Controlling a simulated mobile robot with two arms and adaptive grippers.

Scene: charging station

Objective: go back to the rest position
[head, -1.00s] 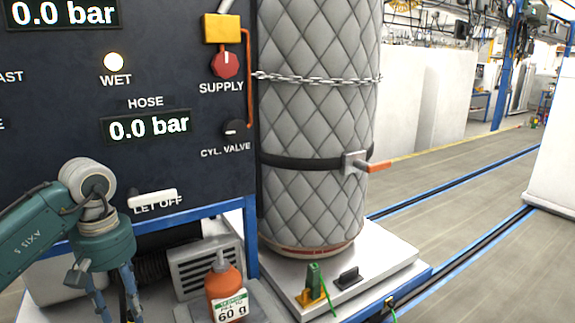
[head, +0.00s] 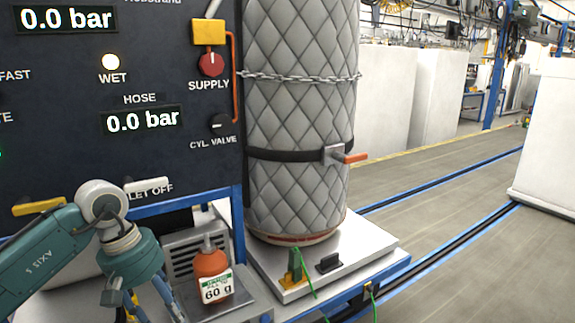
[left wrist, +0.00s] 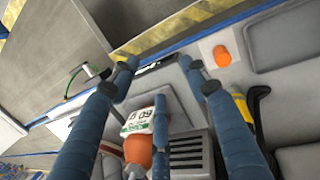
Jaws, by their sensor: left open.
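My left gripper (head: 150,306) is at the lower left of the head view, pointing down beside the orange bottle (head: 212,276) labelled 60 g. In the left wrist view its blue fingers (left wrist: 158,72) are spread apart with nothing held between their tips. The orange bottle (left wrist: 140,150) shows below and between the fingers there, partly hidden by one of them. In the head view the fingertips run out of the bottom of the picture. My right gripper is in neither view.
A dark panel (head: 60,125) with gauges stands behind my left arm. A quilted grey cylinder (head: 300,110), chained and strapped, stands on a white plate (head: 380,250) to the right. A grey vent box (head: 180,252) is behind the bottle.

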